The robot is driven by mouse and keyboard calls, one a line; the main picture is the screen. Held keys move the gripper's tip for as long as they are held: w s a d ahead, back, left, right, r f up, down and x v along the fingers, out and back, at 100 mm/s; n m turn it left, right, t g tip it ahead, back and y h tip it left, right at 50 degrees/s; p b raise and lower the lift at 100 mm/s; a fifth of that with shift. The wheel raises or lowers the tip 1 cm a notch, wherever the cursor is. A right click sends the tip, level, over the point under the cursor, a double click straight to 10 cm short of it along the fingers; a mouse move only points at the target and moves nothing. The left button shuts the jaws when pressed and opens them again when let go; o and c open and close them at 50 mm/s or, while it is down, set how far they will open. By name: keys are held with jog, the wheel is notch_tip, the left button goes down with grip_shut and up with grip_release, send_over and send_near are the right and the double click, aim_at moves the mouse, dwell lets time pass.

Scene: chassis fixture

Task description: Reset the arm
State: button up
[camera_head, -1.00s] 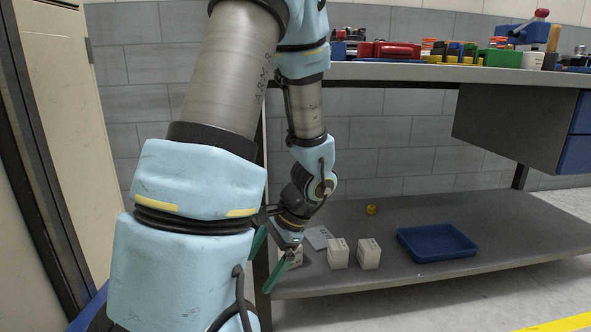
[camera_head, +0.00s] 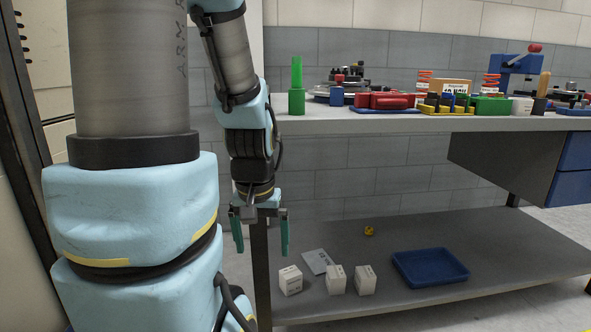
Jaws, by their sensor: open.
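My gripper (camera_head: 261,238) hangs with its fingers pointing down, beside the left end of the workbench. My arm comes in from the upper left and bends down to the gripper. A white box (camera_head: 290,281) stands on the shelf below and right of the gripper, with two more, one in the middle (camera_head: 336,280) and one on the right (camera_head: 365,281).
The lower shelf (camera_head: 400,223) also holds a flat white card (camera_head: 318,262), a blue tray (camera_head: 430,267) and a small yellow object (camera_head: 369,231). The bench top (camera_head: 430,123) carries many parts, including a green cylinder (camera_head: 297,88). A bench leg (camera_head: 261,285) stands just below the gripper.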

notch_tip(320, 180, up, 27)
jog(key=p, duration=2.5)
jog(key=shift+r, duration=0.15)
